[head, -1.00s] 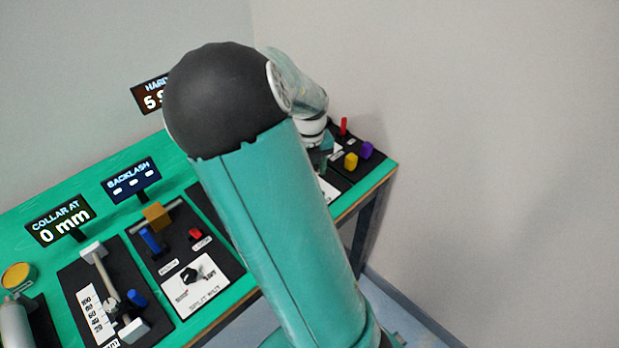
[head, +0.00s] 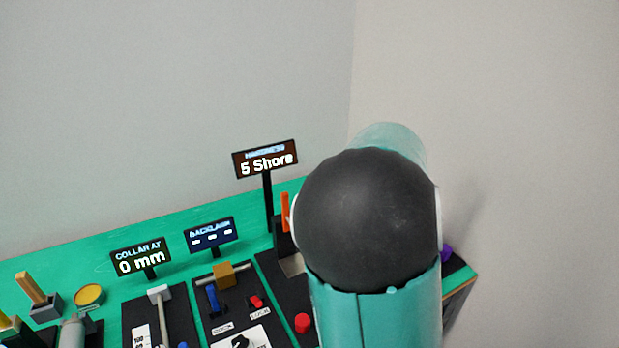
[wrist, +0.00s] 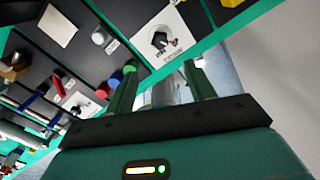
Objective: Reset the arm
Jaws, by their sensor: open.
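My arm rises at the right of the head view, its teal link and black joint seen from behind. My gripper is hidden behind it there. In the wrist view my gripper (wrist: 160,76) is open, with its two dark green fingers apart and nothing between them. The fingers are near the front edge of the green table (wrist: 211,40), close to a white-plated panel with a black knob (wrist: 160,40). I cannot tell the exact gap to the panel.
Displays read "Hardness 5 Shore" (head: 265,160), "Backlash" (head: 209,236) and "Collar at 0 mm" (head: 141,259). Panels hold a blue lever (head: 213,300), a red button (head: 302,323) and a purple knob (head: 447,252). Small green, blue and red knobs (wrist: 115,79) sit beside my left finger.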

